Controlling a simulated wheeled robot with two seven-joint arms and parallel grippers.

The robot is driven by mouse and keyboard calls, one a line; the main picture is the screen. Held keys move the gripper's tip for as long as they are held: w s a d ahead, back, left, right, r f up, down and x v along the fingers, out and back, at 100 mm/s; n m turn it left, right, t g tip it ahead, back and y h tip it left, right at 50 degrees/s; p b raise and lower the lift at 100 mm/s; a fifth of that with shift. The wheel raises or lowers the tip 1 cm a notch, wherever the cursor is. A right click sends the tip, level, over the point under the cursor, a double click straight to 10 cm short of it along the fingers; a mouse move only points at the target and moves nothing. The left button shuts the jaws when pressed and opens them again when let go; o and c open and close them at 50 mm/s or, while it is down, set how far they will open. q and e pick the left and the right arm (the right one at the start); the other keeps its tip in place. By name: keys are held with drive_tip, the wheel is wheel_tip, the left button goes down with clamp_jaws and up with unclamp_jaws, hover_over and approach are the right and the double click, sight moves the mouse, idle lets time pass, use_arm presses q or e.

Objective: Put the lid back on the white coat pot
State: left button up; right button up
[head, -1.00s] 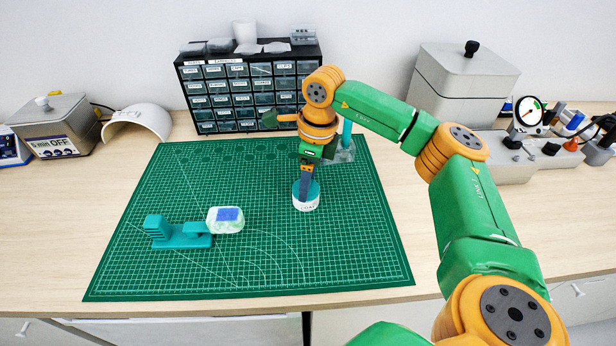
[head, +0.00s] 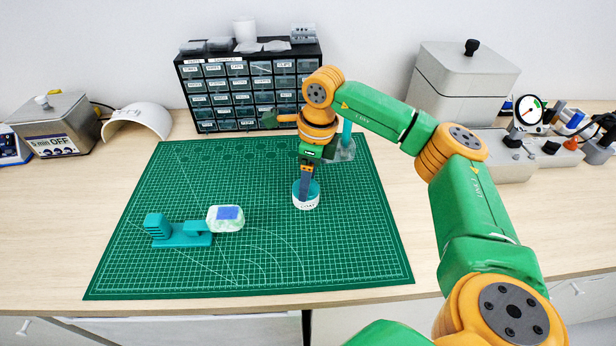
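The white coat pot (head: 307,204) stands upright on the green cutting mat (head: 345,270), right of its middle. A teal disc, the lid (head: 314,189), shows at the pot's top, level with its rim; whether it is fully seated I cannot tell. My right gripper (head: 305,193) points straight down over the pot, its dark fingers at the lid. The fingers overlap in this view, so I cannot tell whether they grip the lid. My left gripper is not in view.
A teal stand (head: 178,234) and a pale translucent piece with a blue patch (head: 226,218) are on the mat's left. A teal post on a clear base (head: 345,150) stands behind my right gripper. A drawer cabinet (head: 250,95) backs the mat. The mat's front is clear.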

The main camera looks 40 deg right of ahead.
idle(0.3)
drive_tip(key=o, duration=1.3)
wheel_tip(320, 180, up, 7)
drive_tip(key=p, duration=0.6)
drive_tip(key=shift+r, duration=0.1)
clamp_jaws()
drive_tip(key=shift+f, duration=0.3)
idle(0.4)
drive_tip(key=shift+f+b, duration=1.65)
drive_tip(key=shift+f, duration=0.5)
